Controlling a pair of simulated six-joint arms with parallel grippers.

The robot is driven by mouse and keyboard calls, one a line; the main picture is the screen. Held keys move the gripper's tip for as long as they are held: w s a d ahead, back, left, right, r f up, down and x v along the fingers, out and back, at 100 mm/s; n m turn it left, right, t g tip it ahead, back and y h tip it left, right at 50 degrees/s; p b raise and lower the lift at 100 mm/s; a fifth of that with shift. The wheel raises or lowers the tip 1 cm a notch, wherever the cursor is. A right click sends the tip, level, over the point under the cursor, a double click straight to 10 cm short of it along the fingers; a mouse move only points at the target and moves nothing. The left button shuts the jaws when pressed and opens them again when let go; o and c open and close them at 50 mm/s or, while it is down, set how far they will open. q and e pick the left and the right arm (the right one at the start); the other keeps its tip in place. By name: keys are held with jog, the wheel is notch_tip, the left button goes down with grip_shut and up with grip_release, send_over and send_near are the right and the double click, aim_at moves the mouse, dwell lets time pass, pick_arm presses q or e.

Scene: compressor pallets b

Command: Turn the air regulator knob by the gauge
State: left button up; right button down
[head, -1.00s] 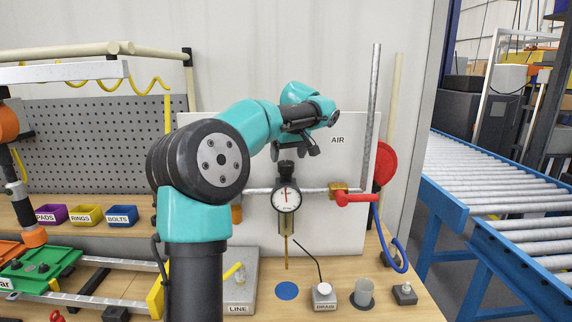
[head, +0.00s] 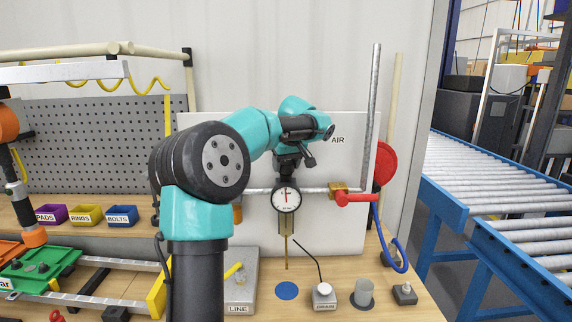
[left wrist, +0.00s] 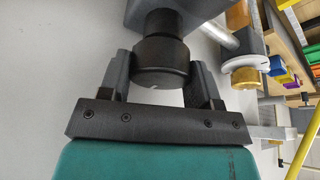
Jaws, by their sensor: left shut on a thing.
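The black air regulator knob (left wrist: 162,62) sits between the two fingers of my left gripper (left wrist: 160,85) in the left wrist view, and the gripper is shut on it. In the head view my left gripper (head: 289,167) comes down on the knob from above, and the knob is mostly hidden there. The round white gauge (head: 286,198) with a black rim and a red needle is just below the gripper. My right gripper does not show in either view.
A white AIR panel (head: 340,225) stands behind the regulator. To the right are a brass valve with a red handle (head: 355,198), a red disc (head: 388,164) and a blue hose (head: 390,245).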

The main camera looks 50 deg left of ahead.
pick_arm(q)
jog(key=shift+c, duration=1.4)
jog(key=shift+m, duration=0.3)
jog(key=shift+m+t, duration=0.3)
jog(key=shift+m, duration=0.2)
jog(key=o, duration=0.9)
